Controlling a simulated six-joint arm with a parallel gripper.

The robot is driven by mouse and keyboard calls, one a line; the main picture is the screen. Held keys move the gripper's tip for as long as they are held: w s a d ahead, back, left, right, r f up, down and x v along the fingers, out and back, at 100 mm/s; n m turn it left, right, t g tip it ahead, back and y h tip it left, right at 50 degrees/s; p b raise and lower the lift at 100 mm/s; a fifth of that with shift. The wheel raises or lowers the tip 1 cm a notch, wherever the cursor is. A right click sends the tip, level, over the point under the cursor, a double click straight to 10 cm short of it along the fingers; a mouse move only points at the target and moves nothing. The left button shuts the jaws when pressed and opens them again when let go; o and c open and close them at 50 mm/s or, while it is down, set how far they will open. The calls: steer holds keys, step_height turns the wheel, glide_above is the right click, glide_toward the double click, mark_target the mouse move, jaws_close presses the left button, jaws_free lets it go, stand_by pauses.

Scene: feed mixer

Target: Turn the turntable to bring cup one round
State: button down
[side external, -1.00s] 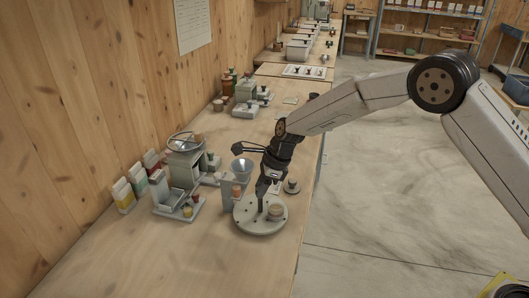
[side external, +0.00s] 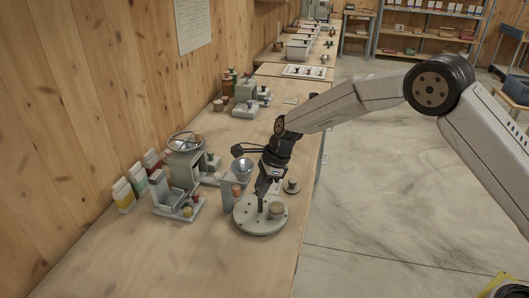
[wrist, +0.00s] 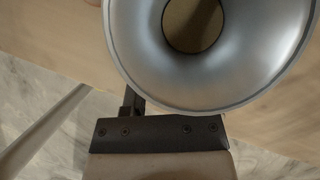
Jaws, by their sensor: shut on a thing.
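The turntable (side external: 250,226) is a round pale disc with small dark dots, near the bench's front edge in the side view. One small tan-topped cup (side external: 277,211) stands on its right part; I cannot read a number on it. My gripper (side external: 261,206) reaches down to the disc's middle, left of the cup. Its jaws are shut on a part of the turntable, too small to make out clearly. The wrist view shows a large metal funnel (wrist: 200,75) covering the top, with a dark bracket below; the grasp is hidden there.
The funnel (side external: 242,167) stands on a grey stand close behind my gripper. A grey mixer machine (side external: 186,165) and several cartons (side external: 123,195) stand to the left. A small round-knobbed piece (side external: 292,187) lies right of the gripper. The bench front is bare.

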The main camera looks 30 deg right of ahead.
steer(key=shift+c, duration=1.9)
jaws_free()
steer(key=shift+r, duration=0.15)
steer(key=v, duration=0.7)
steer(key=shift+d+r, duration=0.25)
steer(key=shift+s+d, duration=0.1)
steer(key=s+d+n+h, duration=0.1)
steer(key=s+d+n, duration=0.3)
steer(key=s+n, duration=0.3)
steer(key=s+d+f+n+t+h, duration=0.1)
steer(key=s+d+n, duration=0.4)
steer(key=s, duration=0.5)
steer(key=s+d+n+h, duration=0.2)
steer(key=s+d+n, duration=0.2)
steer(key=s+n, duration=0.5)
steer(key=shift+s+d, duration=0.35)
steer(key=shift+d, duration=0.05)
